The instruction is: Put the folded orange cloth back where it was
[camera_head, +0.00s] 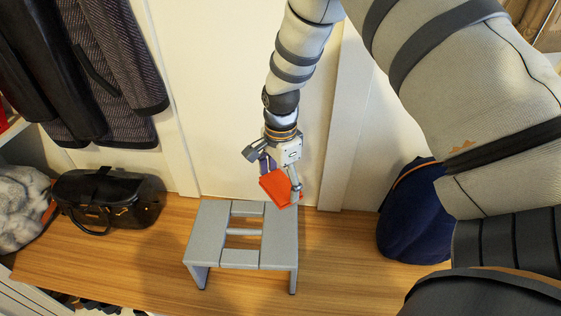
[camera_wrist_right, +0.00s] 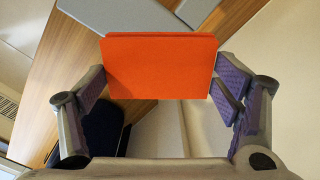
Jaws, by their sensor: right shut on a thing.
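The folded orange cloth (camera_head: 276,188) is in my right gripper (camera_head: 281,182), above the back right part of a grey step stool (camera_head: 205,232) in the head view. In the right wrist view the cloth (camera_wrist_right: 160,66) is a flat orange block between the purple-padded fingers of the right gripper (camera_wrist_right: 160,88). The fingers are shut on its two sides. Whether the cloth touches the stool cannot be told. My left gripper is not in view.
The stool stands on a wooden bench (camera_head: 150,262). A black handbag (camera_head: 108,199) and a grey furry item (camera_head: 20,208) are at left, under hanging coats (camera_head: 95,70). A dark blue bag (camera_head: 412,212) is at right. Bare wood lies on both sides of the stool.

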